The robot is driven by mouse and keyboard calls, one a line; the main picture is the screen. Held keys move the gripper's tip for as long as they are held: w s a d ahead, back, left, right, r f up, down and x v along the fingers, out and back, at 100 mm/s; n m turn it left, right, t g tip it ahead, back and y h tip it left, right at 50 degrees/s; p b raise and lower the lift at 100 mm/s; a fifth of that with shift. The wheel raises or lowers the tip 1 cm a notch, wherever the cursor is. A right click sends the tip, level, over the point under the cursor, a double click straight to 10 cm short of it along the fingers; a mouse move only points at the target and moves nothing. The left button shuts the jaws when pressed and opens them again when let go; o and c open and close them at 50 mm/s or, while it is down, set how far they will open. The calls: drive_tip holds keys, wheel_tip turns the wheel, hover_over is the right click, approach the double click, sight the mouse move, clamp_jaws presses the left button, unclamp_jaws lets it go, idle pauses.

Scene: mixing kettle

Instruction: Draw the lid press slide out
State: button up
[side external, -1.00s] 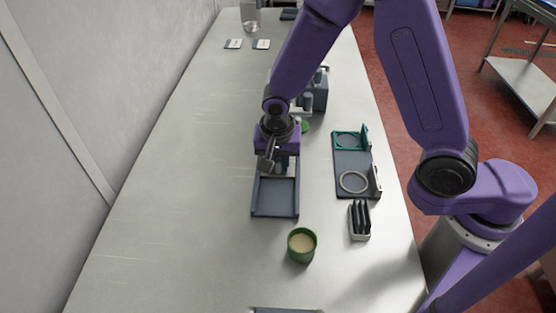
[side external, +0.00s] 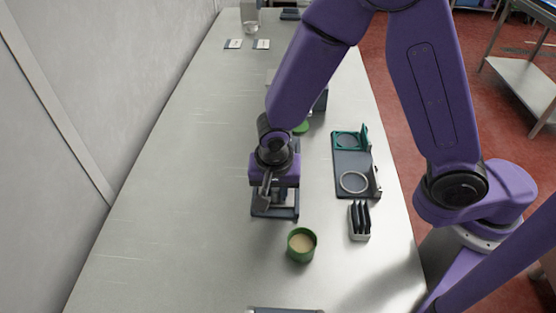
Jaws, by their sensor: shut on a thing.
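The lid press (side external: 321,101) stands mid-table, mostly hidden behind my arm. A shallow dark blue-grey tray-like bed (side external: 275,212) extends from its side toward the camera, and its front end shows below my gripper. My gripper (side external: 268,200) is low over this bed near its front end. It is shut, apparently on the press slide; the grip itself is hidden by the gripper body. A green cup (side external: 301,245) with beige contents stands just in front of the bed, to the right. A green round piece (side external: 301,128) shows beside my arm near the press.
A dark fixture plate (side external: 352,182) with a pale ring and a teal hinged part lies to the right. A small rack with black slats (side external: 360,221) stands in front of it. Two small cards (side external: 262,44) lie far back. The table's left side is clear.

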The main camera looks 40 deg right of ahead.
drive_tip(key=shift+s+a, duration=0.55)
drive_tip(key=o, duration=0.8)
drive_tip(key=shift+c, duration=0.2)
wheel_tip(320, 180, up, 14)
idle(0.5)
